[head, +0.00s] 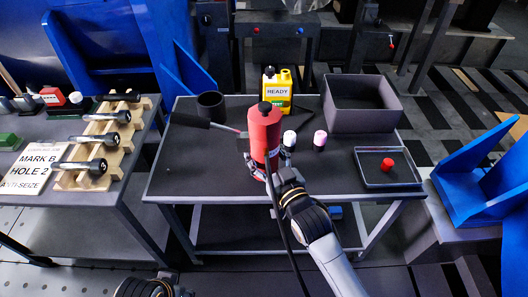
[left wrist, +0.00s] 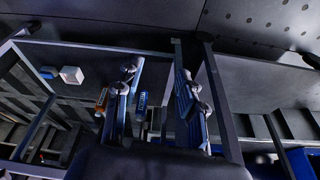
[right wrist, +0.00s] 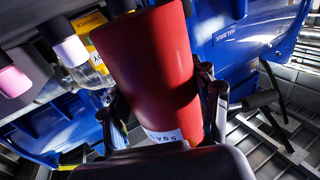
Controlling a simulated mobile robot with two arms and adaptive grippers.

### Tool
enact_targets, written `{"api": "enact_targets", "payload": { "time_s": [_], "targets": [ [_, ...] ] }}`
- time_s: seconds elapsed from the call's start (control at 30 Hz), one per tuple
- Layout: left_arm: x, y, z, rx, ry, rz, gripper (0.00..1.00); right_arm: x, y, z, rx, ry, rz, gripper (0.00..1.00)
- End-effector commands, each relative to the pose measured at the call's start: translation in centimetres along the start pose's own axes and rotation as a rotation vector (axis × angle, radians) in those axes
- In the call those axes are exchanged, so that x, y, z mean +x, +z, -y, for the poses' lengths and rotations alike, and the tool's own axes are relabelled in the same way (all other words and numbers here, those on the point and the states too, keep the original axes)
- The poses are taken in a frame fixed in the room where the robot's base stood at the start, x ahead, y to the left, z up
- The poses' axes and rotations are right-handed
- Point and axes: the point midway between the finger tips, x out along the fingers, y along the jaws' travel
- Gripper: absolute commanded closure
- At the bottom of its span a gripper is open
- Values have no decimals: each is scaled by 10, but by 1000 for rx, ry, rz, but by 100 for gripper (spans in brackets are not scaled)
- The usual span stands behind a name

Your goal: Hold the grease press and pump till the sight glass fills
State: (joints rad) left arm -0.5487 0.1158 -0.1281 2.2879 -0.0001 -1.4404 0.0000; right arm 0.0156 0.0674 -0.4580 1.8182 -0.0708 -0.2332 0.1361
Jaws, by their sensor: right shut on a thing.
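The grease press, a red cylinder with a black cap (head: 264,130), stands roughly upright on the middle table. A lever with a black grip (head: 190,120) sticks out to its left. My right gripper (head: 268,172) is shut around the lower part of the red cylinder. In the right wrist view the cylinder (right wrist: 155,70) lies between the two fingers, with a white label low on it. I cannot make out a sight glass or its level. My left gripper (left wrist: 160,92) is open and empty; its fingers are wide apart, away from the press.
A left bench holds bolts on a wooden rack (head: 95,150).

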Motion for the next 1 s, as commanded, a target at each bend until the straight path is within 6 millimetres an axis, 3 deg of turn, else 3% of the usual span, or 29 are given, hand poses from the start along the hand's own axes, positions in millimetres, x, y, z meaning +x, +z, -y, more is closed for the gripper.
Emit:
{"api": "enact_targets", "payload": {
  "time_s": [0.03,1.0],
  "targets": [
    [-2,0,0,0,0,0,60,1,-6,0,1,-1,-17,89],
    [-23,4,0,-1,-1,-5,60,1,10,0,1,-1,-17,89]
  ]
}}
